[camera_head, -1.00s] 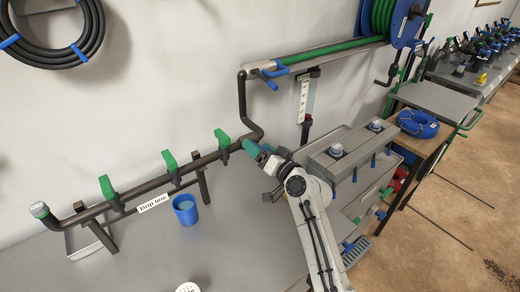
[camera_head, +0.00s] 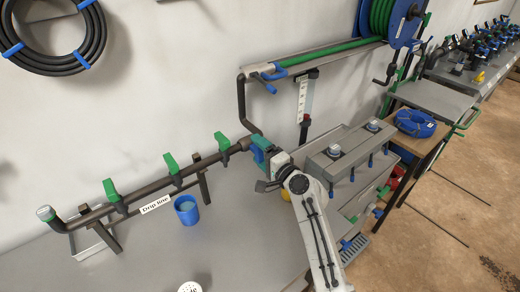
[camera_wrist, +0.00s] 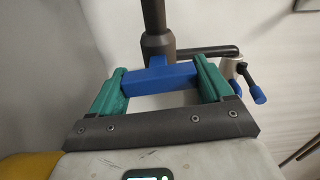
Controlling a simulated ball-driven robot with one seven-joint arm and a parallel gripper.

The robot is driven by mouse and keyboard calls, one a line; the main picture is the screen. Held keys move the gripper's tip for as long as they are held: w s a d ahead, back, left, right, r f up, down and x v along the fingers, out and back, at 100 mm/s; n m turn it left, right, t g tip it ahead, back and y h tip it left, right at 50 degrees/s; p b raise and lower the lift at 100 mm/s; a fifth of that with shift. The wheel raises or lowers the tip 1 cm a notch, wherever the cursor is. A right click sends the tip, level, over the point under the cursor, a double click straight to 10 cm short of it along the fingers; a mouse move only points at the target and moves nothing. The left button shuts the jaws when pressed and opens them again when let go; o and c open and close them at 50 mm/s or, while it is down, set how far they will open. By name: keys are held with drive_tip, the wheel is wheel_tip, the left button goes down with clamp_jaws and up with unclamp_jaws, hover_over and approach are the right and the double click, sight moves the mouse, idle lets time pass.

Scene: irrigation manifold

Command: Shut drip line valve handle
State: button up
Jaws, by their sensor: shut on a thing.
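A dark pipe manifold (camera_head: 150,190) labelled "Drip line" (camera_head: 156,205) runs along the wall with green upright handles (camera_head: 171,163), (camera_head: 111,190), (camera_head: 222,141). My gripper (camera_head: 260,150) is at its right end, by the bend of the upright pipe. In the wrist view, my gripper (camera_wrist: 158,82) has its two green fingers on either side of a blue valve handle (camera_wrist: 157,77), shut on its ends. The handle lies crosswise in front of the dark upright pipe (camera_wrist: 155,25). In the head view my fingers hide most of the handle.
A blue cup (camera_head: 186,211) stands on the bench in front of the manifold. A grey box with knobs (camera_head: 350,150) stands right of my arm. A hose reel (camera_head: 400,20) and a rail with blue handles (camera_head: 275,72) are above. The bench front (camera_head: 130,262) is largely clear.

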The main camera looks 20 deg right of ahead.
drive_tip(key=shift+d+m, duration=0.1)
drive_tip(key=shift+m, duration=0.5)
drive_tip(key=shift+f, duration=0.1)
drive_tip(key=o, duration=1)
drive_tip(key=shift+c, duration=0.2)
drive_tip(key=shift+s, duration=0.1)
drive_tip(key=v, duration=1)
drive_tip(key=shift+s+b, duration=0.3)
drive_tip(key=shift+b, duration=0.05)
